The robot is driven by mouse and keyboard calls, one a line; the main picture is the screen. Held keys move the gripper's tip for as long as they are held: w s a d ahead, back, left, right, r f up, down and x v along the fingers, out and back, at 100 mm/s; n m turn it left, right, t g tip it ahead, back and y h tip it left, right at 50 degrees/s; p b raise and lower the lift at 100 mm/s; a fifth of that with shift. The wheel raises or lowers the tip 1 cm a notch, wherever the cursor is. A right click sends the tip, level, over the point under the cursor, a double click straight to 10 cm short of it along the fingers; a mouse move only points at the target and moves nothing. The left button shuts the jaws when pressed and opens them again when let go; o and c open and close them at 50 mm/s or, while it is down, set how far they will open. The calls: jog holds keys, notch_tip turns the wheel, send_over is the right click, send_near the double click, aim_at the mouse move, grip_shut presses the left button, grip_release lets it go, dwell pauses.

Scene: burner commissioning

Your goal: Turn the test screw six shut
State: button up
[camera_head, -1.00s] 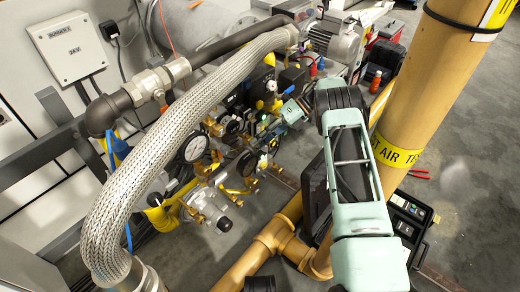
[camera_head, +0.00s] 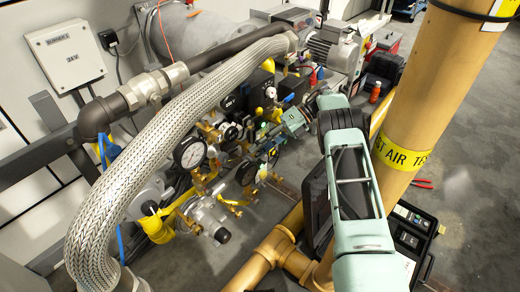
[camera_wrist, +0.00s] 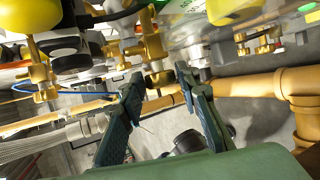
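My gripper (camera_wrist: 160,84) is open in the wrist view, with its two dark green fingers apart. A brass fitting (camera_wrist: 156,76) shows beyond and between the fingertips; nothing is visibly gripped. I cannot read a number on it, so I cannot tell whether it is test screw six. In the head view, my gripper (camera_head: 293,120) is a small teal shape behind my arm, beside the valve train. Its fingertips are too small to make out there. Several brass fittings (camera_head: 235,200) sit along the valve train, and their numbers are unreadable.
A round gauge (camera_head: 190,153) and a braided hose (camera_head: 165,155) stand left of my arm. A yellow pipe (camera_head: 425,85) rises at the right. A yellow pipe (camera_wrist: 255,85) also runs across the wrist view. An open black case (camera_head: 410,235) lies on the floor.

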jog(key=shift+o, duration=1.1)
notch_tip(320, 180, up, 10)
